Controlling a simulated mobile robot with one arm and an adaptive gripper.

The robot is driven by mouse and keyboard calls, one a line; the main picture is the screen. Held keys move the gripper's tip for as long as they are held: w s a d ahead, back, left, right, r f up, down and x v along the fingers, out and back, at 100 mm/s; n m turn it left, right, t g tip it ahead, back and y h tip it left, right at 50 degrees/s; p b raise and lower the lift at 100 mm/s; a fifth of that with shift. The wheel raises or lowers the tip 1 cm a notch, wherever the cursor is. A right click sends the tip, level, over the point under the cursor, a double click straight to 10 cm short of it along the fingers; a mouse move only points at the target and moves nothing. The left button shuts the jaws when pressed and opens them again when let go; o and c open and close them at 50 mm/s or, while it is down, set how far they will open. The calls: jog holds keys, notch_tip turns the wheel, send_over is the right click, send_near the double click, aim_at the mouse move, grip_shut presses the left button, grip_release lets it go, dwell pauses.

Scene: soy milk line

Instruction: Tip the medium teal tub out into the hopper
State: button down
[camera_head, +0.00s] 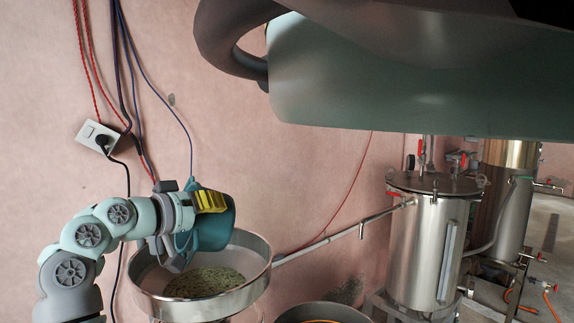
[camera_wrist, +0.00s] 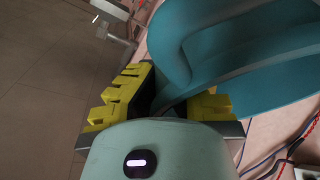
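The teal tub (camera_head: 214,229) is held tilted over the left part of the hopper (camera_head: 262,262), a round steel bowl. Greenish beans (camera_head: 205,283) lie inside the hopper below it. My gripper (camera_head: 208,201) has yellow finger pads at the tub's upper side. In the wrist view my gripper (camera_wrist: 163,95) is shut on the handle or rim of the teal tub (camera_wrist: 240,60), which fills the upper right. The inside of the tub is hidden in both views, so I cannot tell whether anything is left in it.
A steel tank (camera_head: 425,245) with a flat lid stands to the right, with a pipe (camera_head: 335,238) running toward the hopper. Another round vessel (camera_head: 322,312) is at the bottom edge.

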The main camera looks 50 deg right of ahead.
aim_at(232, 216)
jog(key=d+y+p, duration=0.1)
jog(key=s+y+p, duration=0.1)
jog(key=p, duration=0.1)
jog(key=d+m+y+p, duration=0.1)
jog(key=shift+s+d+r+p, duration=0.1)
jog(key=shift+s+d+p, duration=0.15)
jog(key=shift+d+p, duration=0.1)
jog(key=shift+d+f+t+y+b, duration=0.15)
jog(key=shift+f+t+y+b, duration=0.15)
jog(key=shift+f+y+b, duration=0.25)
jog(key=f+y+p, duration=0.1)
jog(key=y+p, duration=0.1)
jog(key=f+m+t+y+p, duration=0.1)
jog(key=y+p, duration=0.1)
jog(key=y, duration=0.1)
jog(key=f+t+y+p, duration=0.1)
jog(key=y, duration=0.1)
jog(key=shift+s+d+p, duration=0.2)
jog(key=shift+d+p, duration=0.15)
jog(key=shift+p, duration=0.05)
jog(key=shift+a+m+y+p, duration=0.1)
jog(key=shift+m+y+p, duration=0.2)
jog(key=shift+y+p, duration=0.3)
jog(key=shift+w+f, duration=0.1)
jog(key=shift+f, duration=0.05)
